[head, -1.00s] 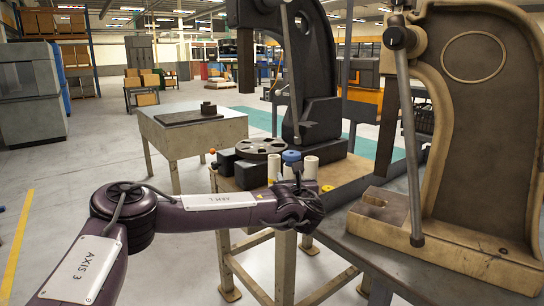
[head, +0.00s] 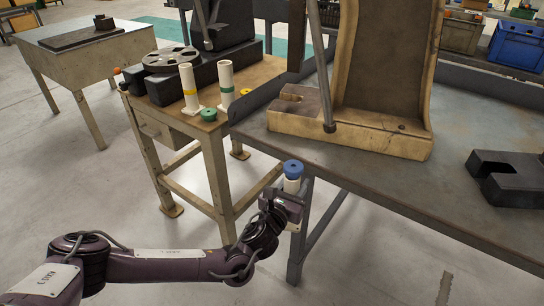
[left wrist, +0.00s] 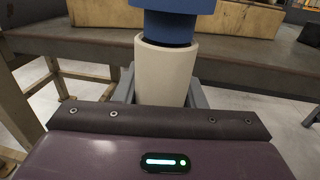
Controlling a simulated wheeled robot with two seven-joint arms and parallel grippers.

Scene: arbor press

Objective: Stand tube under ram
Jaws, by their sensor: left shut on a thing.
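My left gripper (head: 285,203) is shut on a white tube (head: 291,185) with a blue cap (head: 293,169) on top. It holds the tube about upright, in front of the grey bench's near left corner. In the left wrist view, the tube (left wrist: 165,72) stands between the fingers, with the blue cap (left wrist: 175,24) seated in its top. The beige arbor press (head: 375,130) stands on the bench beyond. Its dark ram (head: 296,35) hangs above the notched block (head: 300,98) at the left of its base. My right gripper is not in view.
A thin press lever (head: 320,70) slants down before the press. A dark slotted block (head: 505,175) lies right on the bench.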

